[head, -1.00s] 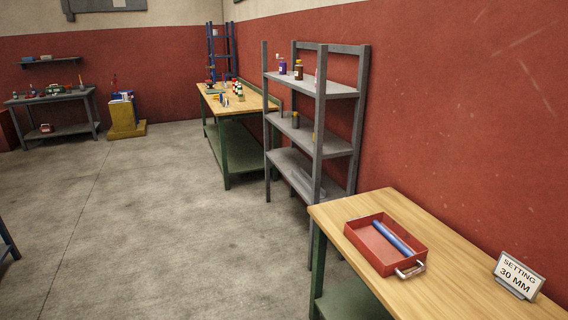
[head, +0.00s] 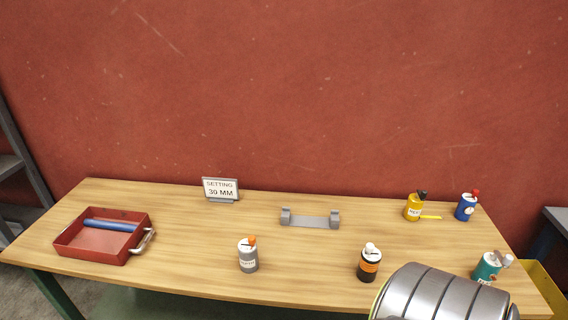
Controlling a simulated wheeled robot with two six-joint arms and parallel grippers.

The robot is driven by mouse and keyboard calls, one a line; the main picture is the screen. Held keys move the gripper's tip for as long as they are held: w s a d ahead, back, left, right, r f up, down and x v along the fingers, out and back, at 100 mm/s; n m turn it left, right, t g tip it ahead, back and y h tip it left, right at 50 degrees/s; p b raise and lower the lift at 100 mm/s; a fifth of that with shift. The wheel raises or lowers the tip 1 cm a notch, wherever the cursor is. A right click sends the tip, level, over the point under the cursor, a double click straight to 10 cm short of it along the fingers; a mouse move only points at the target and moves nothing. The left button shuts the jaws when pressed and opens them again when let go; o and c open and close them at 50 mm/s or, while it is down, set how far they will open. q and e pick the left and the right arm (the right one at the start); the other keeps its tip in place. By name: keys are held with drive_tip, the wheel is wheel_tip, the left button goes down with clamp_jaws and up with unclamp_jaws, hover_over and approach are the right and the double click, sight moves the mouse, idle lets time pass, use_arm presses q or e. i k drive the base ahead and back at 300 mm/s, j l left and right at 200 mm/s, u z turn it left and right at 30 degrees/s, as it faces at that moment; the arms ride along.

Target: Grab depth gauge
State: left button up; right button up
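No object clearly reads as a depth gauge. A blue rod (head: 110,225) lies in a red tray (head: 72,246) at the left end of the wooden workbench (head: 190,262). The tray has a metal handle on its right side. A grey holder with two raised ends (head: 312,221) stands near the middle of the bench and looks empty. A sign (head: 221,189) reading "SETTING 30 MM" stands at the back of the bench. Neither of my grippers is in view.
Grey (head: 248,257) and black-orange (head: 369,263) bottles stand along the front. Yellow (head: 412,207), blue (head: 465,207) and teal (head: 487,268) bottles stand at the right. A ribbed silver shape at bottom right hides the bench edge; I cannot tell what it is. The bench is bare between tray and grey bottle.

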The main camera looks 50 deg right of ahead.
sight(248, 258)
drive_tip(key=z, duration=1.3)
